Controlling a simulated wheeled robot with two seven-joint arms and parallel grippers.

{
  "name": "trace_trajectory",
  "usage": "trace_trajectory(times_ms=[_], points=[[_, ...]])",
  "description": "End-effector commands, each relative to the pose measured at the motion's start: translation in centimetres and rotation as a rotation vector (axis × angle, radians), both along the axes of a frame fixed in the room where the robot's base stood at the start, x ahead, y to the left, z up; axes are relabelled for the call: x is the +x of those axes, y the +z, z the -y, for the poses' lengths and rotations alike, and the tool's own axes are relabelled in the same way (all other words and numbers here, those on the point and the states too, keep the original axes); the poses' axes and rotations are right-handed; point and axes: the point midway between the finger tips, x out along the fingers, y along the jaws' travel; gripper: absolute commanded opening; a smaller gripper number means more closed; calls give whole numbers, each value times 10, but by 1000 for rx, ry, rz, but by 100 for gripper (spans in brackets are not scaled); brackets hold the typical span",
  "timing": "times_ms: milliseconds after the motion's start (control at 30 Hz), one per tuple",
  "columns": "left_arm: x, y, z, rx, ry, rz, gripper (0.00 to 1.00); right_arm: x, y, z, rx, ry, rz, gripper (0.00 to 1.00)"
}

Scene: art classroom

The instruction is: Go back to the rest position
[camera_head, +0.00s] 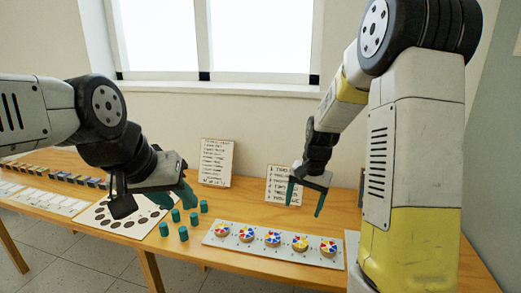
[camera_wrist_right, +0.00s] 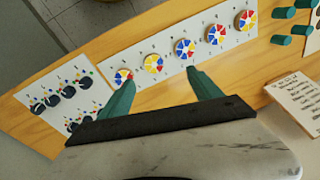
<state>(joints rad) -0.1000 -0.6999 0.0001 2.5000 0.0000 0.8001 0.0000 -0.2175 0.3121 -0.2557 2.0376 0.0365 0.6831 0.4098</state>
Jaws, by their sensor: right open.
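My right gripper (camera_head: 304,202) hangs above the back of the table, to the right of centre in the head view. Its two teal fingers are spread and empty. In the right wrist view the fingers (camera_wrist_right: 160,80) stand apart, with bare wood and the edge of the white board between them. My left gripper (camera_head: 180,203) is low over the table on the left, beside the teal cylinders (camera_head: 183,233). Its teal fingers look apart with nothing visible between them. Its dark mount hides part of the sheet with dark spots.
A white board (camera_head: 215,241) carries several colour-wheel discs (camera_head: 273,239) on the wooden table (camera_head: 260,205). Two text cards (camera_head: 216,162) (camera_head: 283,184) stand at the back. A sheet with dark spots (camera_head: 97,217) lies on the left. Another card with dark discs (camera_wrist_right: 78,77) shows in the wrist view.

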Motion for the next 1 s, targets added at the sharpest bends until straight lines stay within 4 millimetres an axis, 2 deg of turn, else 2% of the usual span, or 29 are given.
trace_trajectory(times_ms=[33, 100, 300, 400, 600, 700, 833, 1000], points=[[0, 0, 0, 0, 0, 0, 36, -12, 25, -1, 18, 27, 41, 74], [0, 0, 0, 0, 0, 0, 36, -29, 53, -3, 35, 75, 86, 74], [0, 0, 0, 0, 0, 0, 36, -88, 117, -8, 47, 216, 228, 74], [0, 0, 0, 0, 0, 0, 36, -120, 141, -9, 34, 286, 302, 74], [0, 0, 0, 0, 0, 0, 36, -178, 166, -11, -22, 407, 425, 74], [0, 0, 0, 0, 0, 0, 36, -197, 170, -11, -50, 447, 463, 74], [0, 0, 0, 0, 0, 0, 36, -209, 172, -11, -71, 474, 487, 74], [0, 0, 0, 0, 0, 0, 36, -211, 172, -11, -76, 480, 493, 74]])
